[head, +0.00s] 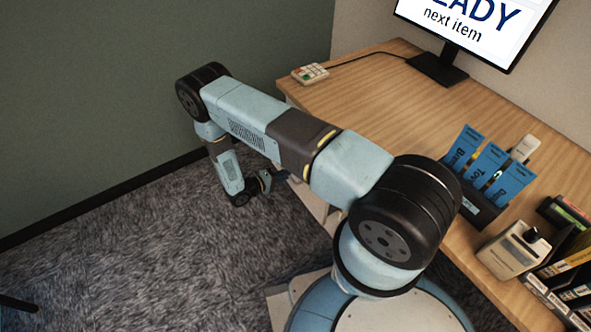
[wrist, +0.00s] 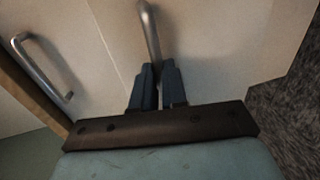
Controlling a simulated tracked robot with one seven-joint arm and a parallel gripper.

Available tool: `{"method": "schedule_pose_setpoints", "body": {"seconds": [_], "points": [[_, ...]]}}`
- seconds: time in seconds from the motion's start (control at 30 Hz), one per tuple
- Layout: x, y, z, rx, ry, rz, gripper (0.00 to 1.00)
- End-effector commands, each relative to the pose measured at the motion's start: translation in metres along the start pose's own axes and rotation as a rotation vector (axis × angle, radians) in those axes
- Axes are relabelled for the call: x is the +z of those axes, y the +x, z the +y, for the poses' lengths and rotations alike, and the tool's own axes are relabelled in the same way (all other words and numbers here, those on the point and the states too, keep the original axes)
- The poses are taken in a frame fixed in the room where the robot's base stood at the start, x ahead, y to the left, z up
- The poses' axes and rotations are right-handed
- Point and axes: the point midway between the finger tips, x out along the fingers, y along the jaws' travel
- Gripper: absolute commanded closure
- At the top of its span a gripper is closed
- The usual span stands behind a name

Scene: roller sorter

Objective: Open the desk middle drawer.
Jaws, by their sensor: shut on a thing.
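In the wrist view two pale drawer fronts show, each with a metal bar handle. My gripper (wrist: 158,70) is shut on one bar handle (wrist: 148,25), with its dark fingers on either side of the bar's near end. The drawer front (wrist: 215,50) behind that handle is pale and plain. A second handle (wrist: 42,65) sits on the neighbouring front at the left, apart from my fingers. In the head view my gripper (head: 277,178) is low beside the desk (head: 390,110), and my arm hides most of the drawers.
A green wall (head: 150,70) stands behind my arm.

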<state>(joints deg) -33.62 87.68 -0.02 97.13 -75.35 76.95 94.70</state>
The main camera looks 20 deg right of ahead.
Motion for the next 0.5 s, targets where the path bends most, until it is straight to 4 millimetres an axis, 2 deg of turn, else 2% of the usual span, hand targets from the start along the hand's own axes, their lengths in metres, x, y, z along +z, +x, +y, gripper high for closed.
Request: {"method": "schedule_pose_setpoints", "body": {"seconds": [0.03, 0.2, 0.5], "points": [[0.001, -0.018, -0.007, -0.010, -0.003, 0.007, 1.00], [0.001, -0.065, -0.017, -0.010, -0.003, 0.008, 1.00], [0.002, -0.137, -0.033, -0.010, -0.004, 0.006, 1.00]]}}
